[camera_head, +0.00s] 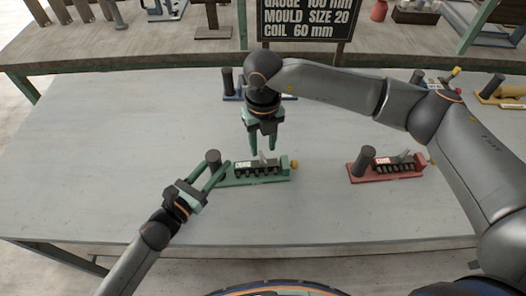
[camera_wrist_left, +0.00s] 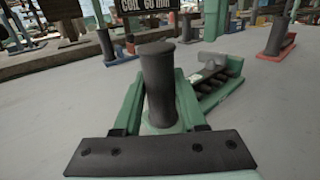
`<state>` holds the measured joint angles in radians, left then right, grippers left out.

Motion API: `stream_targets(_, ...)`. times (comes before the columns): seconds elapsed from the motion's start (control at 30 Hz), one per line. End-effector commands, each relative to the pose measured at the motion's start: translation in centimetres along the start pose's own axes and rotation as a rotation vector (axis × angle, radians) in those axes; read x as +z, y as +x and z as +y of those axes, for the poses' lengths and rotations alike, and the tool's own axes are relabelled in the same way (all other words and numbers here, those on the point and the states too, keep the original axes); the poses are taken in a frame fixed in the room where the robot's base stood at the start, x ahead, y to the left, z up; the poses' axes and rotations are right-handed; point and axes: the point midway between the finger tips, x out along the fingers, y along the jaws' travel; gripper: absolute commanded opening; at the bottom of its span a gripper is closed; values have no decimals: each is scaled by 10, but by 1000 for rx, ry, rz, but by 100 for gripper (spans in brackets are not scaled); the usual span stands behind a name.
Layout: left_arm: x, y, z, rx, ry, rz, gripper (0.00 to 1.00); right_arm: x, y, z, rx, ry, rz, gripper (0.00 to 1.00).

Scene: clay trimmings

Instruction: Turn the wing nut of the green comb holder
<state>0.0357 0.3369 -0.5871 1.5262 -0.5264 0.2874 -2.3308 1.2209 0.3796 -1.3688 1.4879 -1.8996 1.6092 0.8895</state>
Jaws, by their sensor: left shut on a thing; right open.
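The green comb holder (camera_head: 284,177) lies on the grey table, with a dark upright post at its left end (camera_head: 213,156), a black row of teeth and a yellow knob (camera_head: 294,164) at its right end. A small grey piece, seemingly the wing nut (camera_head: 263,158), stands on top; it also shows in the left wrist view (camera_wrist_left: 212,60). My left gripper (camera_head: 215,168) is shut on the post (camera_wrist_left: 158,85), one finger on each side. My right gripper (camera_head: 263,149) is open, pointing down just above the grey piece; whether they touch is unclear.
A red comb holder (camera_head: 360,178) stands to the right. A blue one (camera_head: 232,98) is behind, partly hidden by my right arm, and a yellow one (camera_head: 512,103) is at the far right. A dark sign (camera_head: 305,20) stands at the back. The table's left side is clear.

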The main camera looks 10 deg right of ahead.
Motion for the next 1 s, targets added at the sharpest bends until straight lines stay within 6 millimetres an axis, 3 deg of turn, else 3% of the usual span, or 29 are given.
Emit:
stream_targets(0.23,0,0,0,0,0,1,0,0,32,0,0,-1,1,41)
stream_targets(0.6,-1,0,0,0,0,1,0,0,38,0,0,-2,-1,41)
stream_targets(1.0,-1,0,0,0,0,1,0,0,37,0,0,-2,-1,0)
